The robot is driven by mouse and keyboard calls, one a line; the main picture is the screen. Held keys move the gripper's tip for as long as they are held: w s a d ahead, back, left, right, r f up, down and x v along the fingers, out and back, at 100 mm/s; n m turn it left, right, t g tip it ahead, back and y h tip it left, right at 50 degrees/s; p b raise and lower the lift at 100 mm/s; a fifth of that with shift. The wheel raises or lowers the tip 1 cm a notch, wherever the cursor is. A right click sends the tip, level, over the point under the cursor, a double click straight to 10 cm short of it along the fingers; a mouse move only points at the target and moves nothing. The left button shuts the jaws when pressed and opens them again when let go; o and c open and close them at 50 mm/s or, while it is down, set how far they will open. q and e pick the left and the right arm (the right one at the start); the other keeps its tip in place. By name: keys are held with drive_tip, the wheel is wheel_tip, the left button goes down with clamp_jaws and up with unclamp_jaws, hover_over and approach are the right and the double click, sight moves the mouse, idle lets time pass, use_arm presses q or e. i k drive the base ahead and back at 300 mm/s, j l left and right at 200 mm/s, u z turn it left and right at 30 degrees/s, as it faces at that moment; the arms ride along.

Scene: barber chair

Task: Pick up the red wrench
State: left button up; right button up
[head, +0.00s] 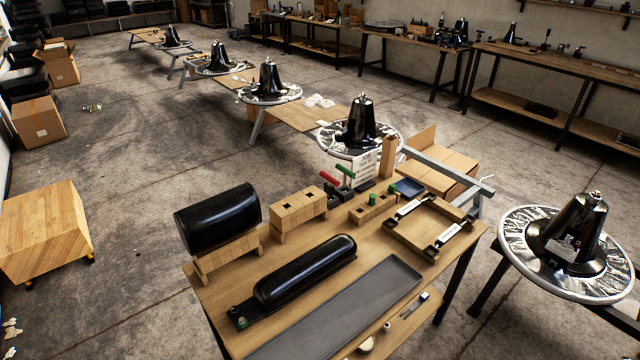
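A small red handle-like piece (328,178) shows at the back edge of the near wooden workbench (205,285). It is the only red tool I see, and it is too small to tell whether it is the red wrench. A green-handled piece (346,171) is close beside it on the right. Dark metal parts sit just below both, and I cannot tell how the red piece is supported. Neither of my grippers is in view.
On the bench are a black cylinder (218,218) on a wooden stand, a long black cushion (300,272), a wooden block rack (298,208) and a grey tray (345,315). A chair base (570,245) stands right. Open concrete floor (150,170) lies left.

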sight(329, 189)
drive_tip(key=i+j+z, duration=0.15)
drive_tip(key=j, duration=0.3)
drive_tip(key=i+j+z, duration=0.15)
drive_tip(key=j, duration=0.3)
drive_tip(key=i+j+z, duration=0.15)
drive_tip(key=j, duration=0.35)
drive_tip(key=i+j+z, duration=0.15)
drive_tip(key=j, duration=0.4)
drive_tip(key=i+j+z, duration=0.15)
drive_tip(key=j, duration=0.35)
drive_tip(key=i+j+z, duration=0.2)
drive_tip(key=j, duration=0.35)
drive_tip(key=i+j+z, duration=0.2)
drive_tip(key=j, duration=0.35)
drive_tip(key=i+j+z, duration=0.15)
drive_tip(key=j, duration=0.4)
drive_tip(key=i+j+z, duration=0.2)
drive_tip(key=j, duration=0.4)
drive_tip(key=j+z, duration=0.15)
drive_tip(key=j, duration=0.4)
